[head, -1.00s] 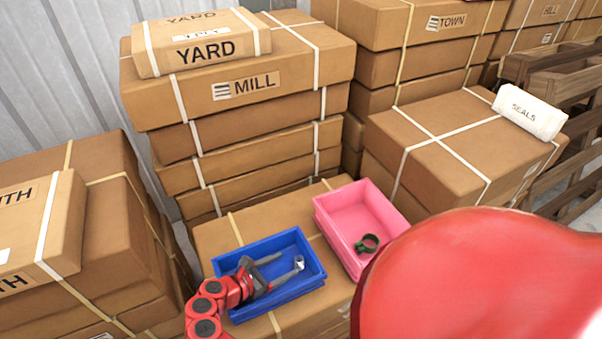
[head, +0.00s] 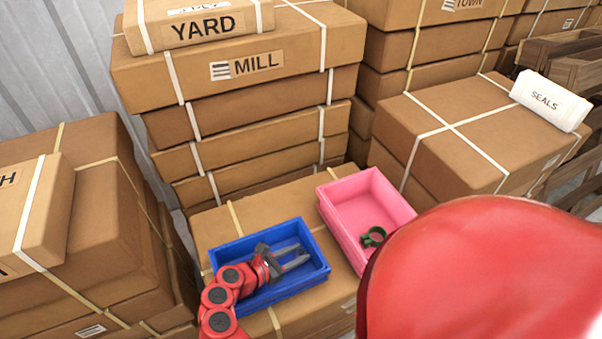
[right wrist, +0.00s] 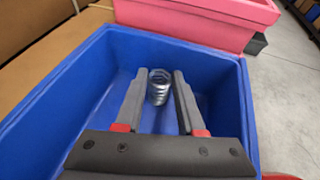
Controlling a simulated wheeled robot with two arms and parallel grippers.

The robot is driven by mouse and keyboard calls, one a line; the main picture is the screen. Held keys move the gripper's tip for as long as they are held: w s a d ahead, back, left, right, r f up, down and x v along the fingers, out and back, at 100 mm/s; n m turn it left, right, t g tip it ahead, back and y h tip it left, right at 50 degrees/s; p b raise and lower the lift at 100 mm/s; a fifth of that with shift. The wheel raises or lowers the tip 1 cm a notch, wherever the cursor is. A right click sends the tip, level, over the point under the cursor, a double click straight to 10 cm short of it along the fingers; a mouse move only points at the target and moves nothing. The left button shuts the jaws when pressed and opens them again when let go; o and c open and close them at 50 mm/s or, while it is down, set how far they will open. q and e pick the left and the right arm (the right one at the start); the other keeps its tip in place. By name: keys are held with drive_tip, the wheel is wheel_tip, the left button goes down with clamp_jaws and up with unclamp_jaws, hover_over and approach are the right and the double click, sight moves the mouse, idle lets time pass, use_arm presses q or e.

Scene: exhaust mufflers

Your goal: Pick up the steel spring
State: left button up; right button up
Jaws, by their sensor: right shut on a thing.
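The steel spring (right wrist: 158,88) is a small silvery coil inside the blue bin (right wrist: 245,110). In the right wrist view it sits between the fingertips of my right gripper (right wrist: 160,80), which is shut on it. In the head view my right gripper (head: 303,257) reaches into the blue bin (head: 267,304) from the lower left, its fingers over the bin's right part. The spring is hard to make out there. My left gripper is not in view.
A pink bin (head: 340,228) holding a dark green ring (head: 373,237) stands just right of the blue bin. Both rest on a strapped carton (head: 235,213). Tall carton stacks (head: 240,120) stand behind, with more cartons (head: 80,230) at left. My large red arm part covers the lower right.

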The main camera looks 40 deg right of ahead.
clamp_jaws()
